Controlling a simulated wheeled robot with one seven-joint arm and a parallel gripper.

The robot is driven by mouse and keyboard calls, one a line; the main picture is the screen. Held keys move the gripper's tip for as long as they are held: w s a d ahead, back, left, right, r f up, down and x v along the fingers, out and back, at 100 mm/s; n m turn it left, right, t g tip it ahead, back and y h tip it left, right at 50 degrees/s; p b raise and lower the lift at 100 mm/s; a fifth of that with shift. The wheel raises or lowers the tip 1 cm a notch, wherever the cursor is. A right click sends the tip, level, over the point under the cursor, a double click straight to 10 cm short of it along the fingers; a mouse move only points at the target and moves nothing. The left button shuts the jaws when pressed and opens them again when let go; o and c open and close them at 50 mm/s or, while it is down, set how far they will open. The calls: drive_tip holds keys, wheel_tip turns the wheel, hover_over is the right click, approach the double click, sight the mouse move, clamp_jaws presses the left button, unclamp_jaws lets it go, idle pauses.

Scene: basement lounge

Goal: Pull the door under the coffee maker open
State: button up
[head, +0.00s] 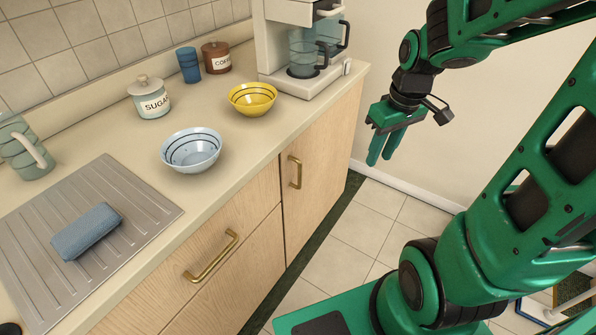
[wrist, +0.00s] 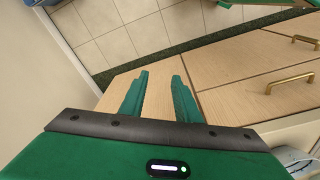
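The light wood door (head: 318,165) is below the white coffee maker (head: 296,45) in the head view and looks shut. Its upright brass handle (head: 296,172) is near its left edge. My gripper (head: 381,150) hangs to the right of the door, with its fingers pointing down and clear of the handle. In the wrist view my gripper (wrist: 159,82) is open, with an empty gap between its green fingers and wood cabinet front (wrist: 235,65) beyond. A brass handle (wrist: 290,78) shows at the right there; I cannot tell whether it is this door's.
A drawer (head: 190,275) with a brass handle is left of the door. The counter holds a yellow bowl (head: 252,99), a pale blue bowl (head: 190,151), a sugar jar (head: 151,102) and other items. Tiled floor (head: 365,222) in front is clear; a wall (head: 400,30) is behind my gripper.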

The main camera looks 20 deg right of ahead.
drive_tip(key=w+a+f+n+t+y, duration=0.1)
drive_tip(key=w+a+f+n+y, duration=0.1)
drive_tip(key=w+a+f+n, duration=0.35)
drive_tip(key=w+a+f+n+t+y, duration=0.1)
drive_tip(key=w+a+f+n, duration=0.1)
drive_tip(key=w+a, duration=0.5)
hover_over(300, 186)
drive_tip(key=f, duration=0.9)
drive_tip(key=shift+w+f, duration=0.35)
